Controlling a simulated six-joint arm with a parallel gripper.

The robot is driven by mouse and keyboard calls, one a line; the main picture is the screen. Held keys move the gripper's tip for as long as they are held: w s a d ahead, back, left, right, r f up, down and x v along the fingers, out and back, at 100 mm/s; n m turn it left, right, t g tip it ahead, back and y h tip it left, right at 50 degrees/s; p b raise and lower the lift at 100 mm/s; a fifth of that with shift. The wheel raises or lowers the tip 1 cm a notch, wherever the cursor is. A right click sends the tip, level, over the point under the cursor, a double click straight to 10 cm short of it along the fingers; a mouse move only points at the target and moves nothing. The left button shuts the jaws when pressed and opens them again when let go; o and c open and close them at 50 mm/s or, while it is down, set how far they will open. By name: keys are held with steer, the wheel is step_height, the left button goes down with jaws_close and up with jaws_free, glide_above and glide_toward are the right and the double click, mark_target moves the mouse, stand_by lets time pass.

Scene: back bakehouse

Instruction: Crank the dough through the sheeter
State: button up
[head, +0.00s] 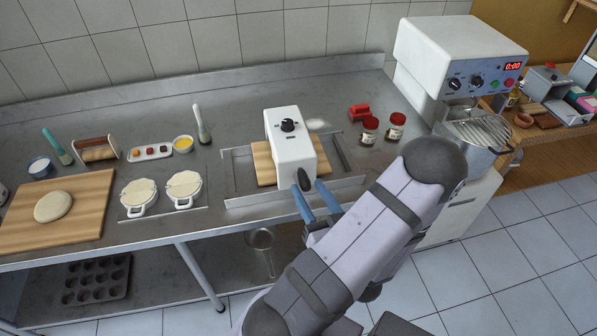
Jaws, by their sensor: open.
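The dough sheeter (289,150) is a white box with a black knob on top, standing in a grey metal tray frame (236,201) on the steel counter. A wooden board (263,165) shows under it on its left side. A dark crank handle (304,181) sticks out at its front. My gripper (316,191) has blue fingers and is open, with one finger on each side of the handle. I cannot tell whether the fingers touch it. A flat round of dough (53,207) lies on a wooden board (75,233) at the far left. No dough shows at the sheeter.
A large mixer (455,60) with a bowl is farther right. Small bowls and tools line the counter's back left.

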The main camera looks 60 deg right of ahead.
mark_target(301, 177)
steer(key=shift+m, duration=0.7)
steer(key=shift+w, duration=0.1)
steer(key=shift+x, duration=0.85)
steer(key=p+x, duration=0.1)
steer(key=x, duration=0.2)
steer(key=shift+w+d+r, duration=0.15)
steer(key=shift+w+d, duration=0.05)
steer(key=shift+w, duration=0.05)
steer(key=shift+p+x, duration=0.55)
steer(key=shift+x, duration=0.4)
jaws_close()
